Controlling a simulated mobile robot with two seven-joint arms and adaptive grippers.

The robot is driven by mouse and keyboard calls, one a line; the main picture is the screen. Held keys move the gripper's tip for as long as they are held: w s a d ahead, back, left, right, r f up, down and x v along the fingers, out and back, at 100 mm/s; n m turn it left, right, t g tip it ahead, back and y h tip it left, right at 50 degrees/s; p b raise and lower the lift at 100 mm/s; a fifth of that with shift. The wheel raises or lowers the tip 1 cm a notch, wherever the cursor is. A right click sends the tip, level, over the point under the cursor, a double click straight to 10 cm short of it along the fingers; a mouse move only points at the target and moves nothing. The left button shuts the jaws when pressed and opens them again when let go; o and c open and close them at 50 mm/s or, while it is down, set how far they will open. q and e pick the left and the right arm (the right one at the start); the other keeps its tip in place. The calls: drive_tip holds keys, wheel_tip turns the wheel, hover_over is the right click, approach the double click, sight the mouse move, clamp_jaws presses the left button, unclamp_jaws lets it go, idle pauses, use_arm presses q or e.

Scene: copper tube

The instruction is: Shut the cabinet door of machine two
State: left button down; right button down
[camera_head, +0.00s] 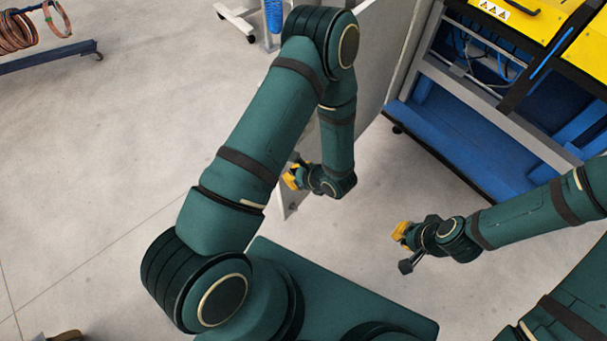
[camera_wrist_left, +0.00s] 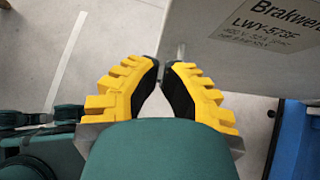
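The cabinet door of machine two seems to be the open grey panel (camera_head: 372,58), standing upright behind my left arm in the head view; which machine it belongs to is unlabelled there. In the left wrist view a grey panel (camera_wrist_left: 235,75) bears a label reading "Brakwerk LWY-573F". My left gripper (camera_head: 291,176) is at the panel's lower, near part. In the wrist view its yellow fingers (camera_wrist_left: 162,67) converge, with the tips beside the panel's edge; contact and grip are unclear. My right gripper (camera_head: 402,235) is over the floor, away from the panel, its finger opening unclear.
A yellow and blue machine (camera_head: 470,135) with an open lower bay stands at the upper right. A blue rack (camera_head: 50,57) with copper coils (camera_head: 16,32) is at the upper left. The floor (camera_head: 100,150) on the left is largely clear.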

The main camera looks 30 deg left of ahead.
use_arm(q)
drive_tip(key=shift+w+a+f, duration=0.15)
drive_tip(key=shift+w+a, duration=0.1)
drive_tip(key=shift+a, duration=0.85)
drive_tip(key=shift+w+a+f, duration=0.1)
drive_tip(key=shift+w+a, duration=0.1)
drive_tip(key=shift+a, duration=0.9)
